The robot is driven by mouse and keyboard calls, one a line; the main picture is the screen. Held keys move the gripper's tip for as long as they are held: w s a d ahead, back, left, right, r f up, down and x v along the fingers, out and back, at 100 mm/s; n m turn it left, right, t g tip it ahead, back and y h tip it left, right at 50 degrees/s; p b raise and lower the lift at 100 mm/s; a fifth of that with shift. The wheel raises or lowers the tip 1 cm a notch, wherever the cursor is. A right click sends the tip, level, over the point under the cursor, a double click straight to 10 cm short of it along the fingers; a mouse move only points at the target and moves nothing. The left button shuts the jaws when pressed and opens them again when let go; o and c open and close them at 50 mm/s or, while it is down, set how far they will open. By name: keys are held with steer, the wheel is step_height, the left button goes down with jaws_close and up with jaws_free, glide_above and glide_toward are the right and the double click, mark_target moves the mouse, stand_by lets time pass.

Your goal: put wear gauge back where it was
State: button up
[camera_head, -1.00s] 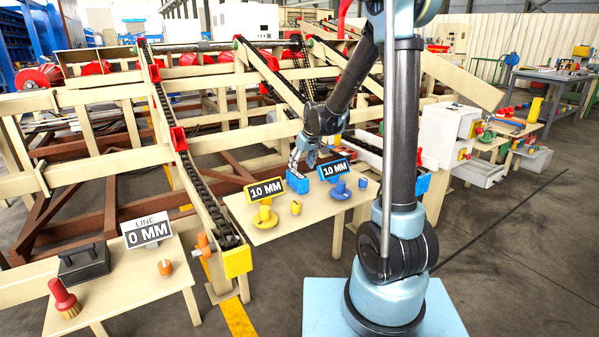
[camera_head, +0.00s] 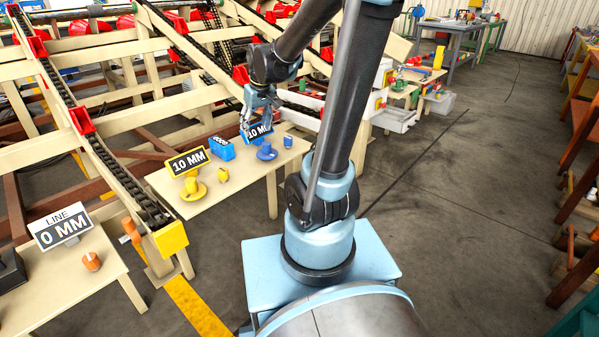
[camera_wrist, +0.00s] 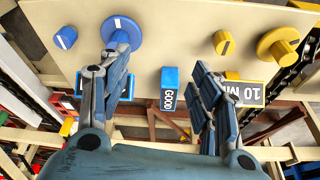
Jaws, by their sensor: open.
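None of the objects is labelled as the wear gauge, so I cannot tell for certain which it is. A small blue block (camera_head: 221,148) stands on the beige table near its back edge, between the yellow and blue 10 MM signs. In the wrist view the blue block (camera_wrist: 169,90) bears the word GOOD and appears between my spread fingers, apart from both. My gripper (camera_head: 247,128) is open and empty, above and right of the block, in front of the blue 10 MM sign (camera_head: 264,132). My gripper (camera_wrist: 160,62) also frames the block in the wrist view.
The beige table (camera_head: 235,184) also holds a yellow sign (camera_head: 188,162), a yellow flanged piece (camera_head: 194,190), a small yellow cylinder (camera_head: 223,175), a blue flanged piece (camera_head: 267,153) and a small blue cylinder (camera_head: 288,141). The chain conveyor (camera_head: 125,175) runs along its left. Open floor lies right.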

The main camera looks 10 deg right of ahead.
steer(key=s+d+f+m, duration=0.1)
steer(key=s+d+f, duration=0.1)
steer(key=s, duration=0.5)
steer(key=s+d+f+m+h, duration=0.1)
steer(key=s+d, duration=0.3)
steer(key=s, duration=0.4)
steer(key=s+d+f+m+g, duration=0.1)
steer(key=s+d+f+m, duration=0.1)
steer(key=s, duration=0.6)
steer(key=shift+s+d+f, duration=0.2)
steer(key=shift+d+f, duration=0.5)
steer(key=shift+d, duration=0.35)
